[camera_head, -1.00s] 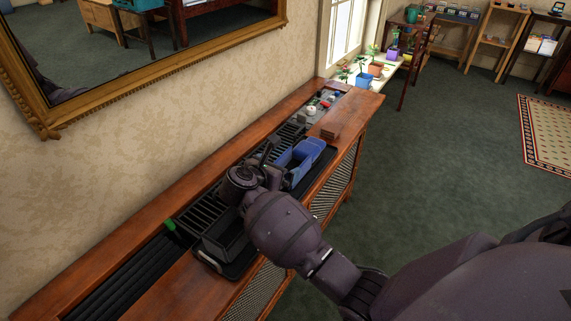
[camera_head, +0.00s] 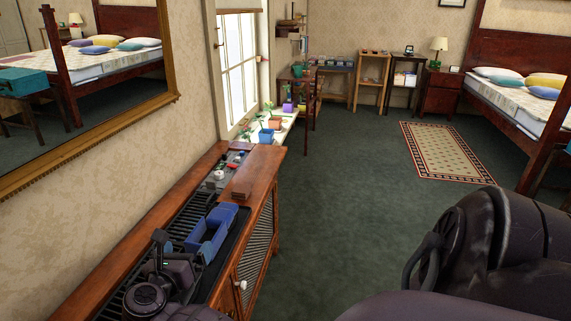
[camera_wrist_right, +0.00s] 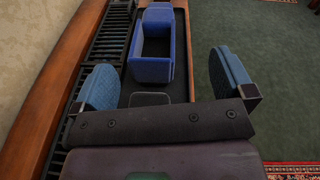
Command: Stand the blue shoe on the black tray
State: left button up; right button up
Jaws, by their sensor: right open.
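The blue shoe (camera_head: 212,235), an open boxy shape with a raised closed end, sits upright on the dark surface of the black tray (camera_head: 232,242). In the right wrist view the shoe (camera_wrist_right: 153,68) lies ahead of my fingers, its closed end far from me, with the tray (camera_wrist_right: 180,72) showing beside it. My right gripper (camera_head: 163,248) is just on the near side of the shoe. Its two blue-padded fingers (camera_wrist_right: 165,87) are wide apart and empty, with no visible contact with the shoe. My left gripper is not in view.
The tray lies on a wooden mantel-like cabinet (camera_head: 262,165) with a slatted black grille (camera_wrist_right: 108,42) along the wall side. A small brown block (camera_head: 241,193) and several small items stand farther along. Open carpet (camera_head: 330,200) lies to the right.

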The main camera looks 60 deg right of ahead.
jog(key=s+f+m+t+y, duration=0.1)
jog(key=s+f+m+y, duration=0.3)
jog(key=s+m, duration=0.4)
jog(key=s+a+f+m+t+y, duration=0.1)
jog(key=s+f+m+y, duration=0.4)
jog(key=s, duration=0.7)
jog(key=s+f+m+t+y, duration=0.1)
jog(key=s+f+m+y, duration=0.4)
jog(key=s+m, duration=0.5)
jog(key=shift+s+a+f+m, duration=0.15)
jog(key=shift+s+f+m, duration=0.2)
jog(key=shift+f, duration=0.55)
pick_arm(q)
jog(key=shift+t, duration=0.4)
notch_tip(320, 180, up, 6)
jog(key=p, duration=0.6)
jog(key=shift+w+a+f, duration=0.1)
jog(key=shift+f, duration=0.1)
pick_arm(e)
notch_tip(320, 180, up, 6)
jog(key=t, duration=0.1)
jog(key=shift+w, duration=0.3)
